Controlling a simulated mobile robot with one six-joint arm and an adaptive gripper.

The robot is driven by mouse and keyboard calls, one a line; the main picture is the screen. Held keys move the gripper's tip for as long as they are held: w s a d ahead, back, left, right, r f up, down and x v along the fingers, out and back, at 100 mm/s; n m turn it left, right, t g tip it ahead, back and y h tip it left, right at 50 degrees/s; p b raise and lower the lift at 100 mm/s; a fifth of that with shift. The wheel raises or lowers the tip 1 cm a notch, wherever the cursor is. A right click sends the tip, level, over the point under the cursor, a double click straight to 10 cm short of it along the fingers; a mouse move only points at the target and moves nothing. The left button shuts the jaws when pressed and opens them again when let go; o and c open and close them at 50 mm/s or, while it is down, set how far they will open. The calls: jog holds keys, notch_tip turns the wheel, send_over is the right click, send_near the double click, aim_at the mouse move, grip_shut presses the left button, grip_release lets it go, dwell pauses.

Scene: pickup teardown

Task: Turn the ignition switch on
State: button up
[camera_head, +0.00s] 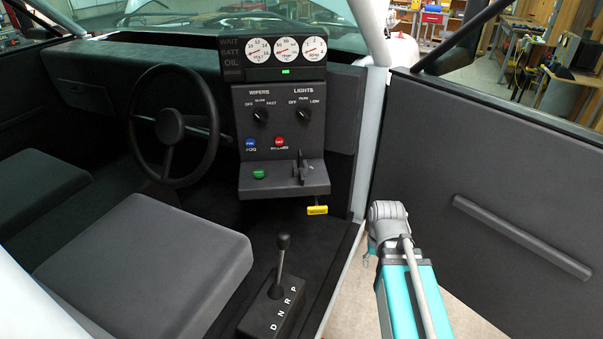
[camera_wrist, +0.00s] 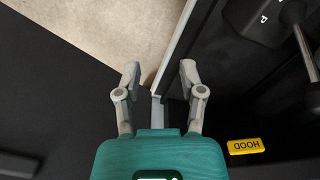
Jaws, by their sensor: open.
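The dash control panel (camera_head: 279,125) stands in the middle of the car's dash in the head view. On its lower ledge stands a dark upright key-like piece (camera_head: 301,168), probably the ignition switch; its label and setting are too small to read. A green button (camera_head: 259,174) sits to its left on the ledge. My gripper (camera_wrist: 159,78) is open and empty in the wrist view, above the door sill. It is apart from the panel. In the head view my arm is at the lower right and the fingers cannot be made out.
A yellow HOOD pull (camera_head: 317,210) hangs under the ledge; it also shows in the wrist view (camera_wrist: 246,146). The gear lever (camera_head: 282,255) rises from the floor. The steering wheel (camera_head: 172,125) is left, the open door (camera_head: 490,170) right.

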jog(key=w+a+r+t+p, duration=0.2)
jog(key=w+a+r+p, duration=0.7)
jog(key=w+r+p, duration=0.25)
jog(key=n+t+p, duration=0.2)
jog(key=p, duration=0.7)
send_near(302, 176)
jog(key=v, duration=0.4)
jog(key=shift+s+d+f+y, duration=0.1)
jog(key=shift+d+y, duration=0.3)
jog(key=shift+f, duration=0.15)
jog(key=b+x, duration=1.2)
jog(key=x, duration=0.1)
jog(key=shift+w+f+b, duration=0.2)
jog(key=shift+w+b, duration=0.1)
jog(key=shift+b, duration=0.05)
